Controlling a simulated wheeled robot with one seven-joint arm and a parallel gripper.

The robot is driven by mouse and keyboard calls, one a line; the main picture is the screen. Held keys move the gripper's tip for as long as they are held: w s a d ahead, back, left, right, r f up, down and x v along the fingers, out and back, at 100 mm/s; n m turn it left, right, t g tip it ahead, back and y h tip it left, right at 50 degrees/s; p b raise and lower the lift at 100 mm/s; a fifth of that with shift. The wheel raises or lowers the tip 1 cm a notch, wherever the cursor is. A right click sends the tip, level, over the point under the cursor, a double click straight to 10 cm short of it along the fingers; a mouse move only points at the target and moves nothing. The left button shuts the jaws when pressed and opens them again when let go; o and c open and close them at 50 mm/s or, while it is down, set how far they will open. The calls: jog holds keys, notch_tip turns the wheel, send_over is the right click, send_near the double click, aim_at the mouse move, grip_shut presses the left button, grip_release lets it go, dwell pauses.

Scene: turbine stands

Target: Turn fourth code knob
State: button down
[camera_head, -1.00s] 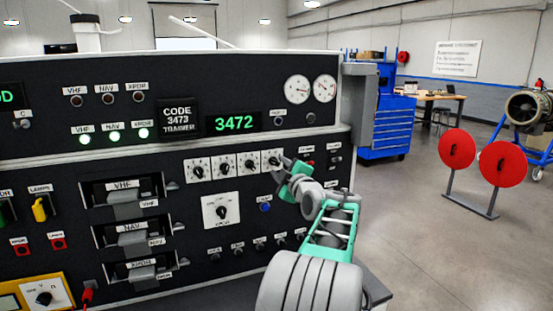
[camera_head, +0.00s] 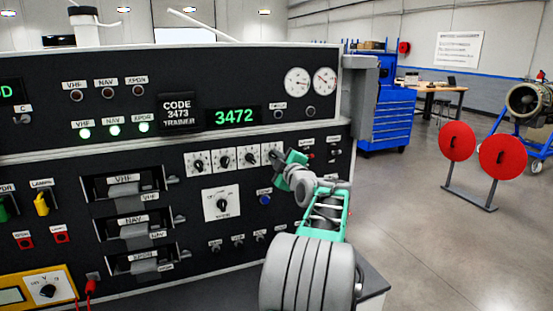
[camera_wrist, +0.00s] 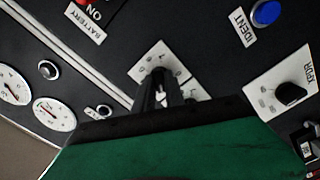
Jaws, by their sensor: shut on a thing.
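The code knobs sit in a row on white plates under the green display (camera_head: 234,117), which reads 3472. The placard (camera_head: 179,113) beside it reads CODE 3473 TRAINER. The fourth code knob's plate (camera_head: 267,149) is at the right end of the row, its knob hidden behind my gripper. My gripper (camera_head: 277,160) is shut on the fourth code knob at the panel face. In the wrist view the dark fingers (camera_wrist: 165,88) close together over a white dial plate (camera_wrist: 150,60); the knob itself is hidden between them.
The third code knob (camera_head: 248,160) is close on the left. A larger XPDR knob (camera_head: 222,205) and a blue IDENT button (camera_head: 265,200) lie below. Two round gauges (camera_head: 298,81) are above right. Open floor lies right, with red discs (camera_head: 457,141) on a stand.

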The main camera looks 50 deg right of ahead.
jog(key=shift+f+m+b, duration=0.1)
jog(key=shift+m+b, duration=0.2)
jog(key=shift+b, duration=0.15)
jog(key=shift+m+b, duration=2.2)
jog(key=shift+m, duration=1.3)
jog(key=c, duration=1.4)
grip_release()
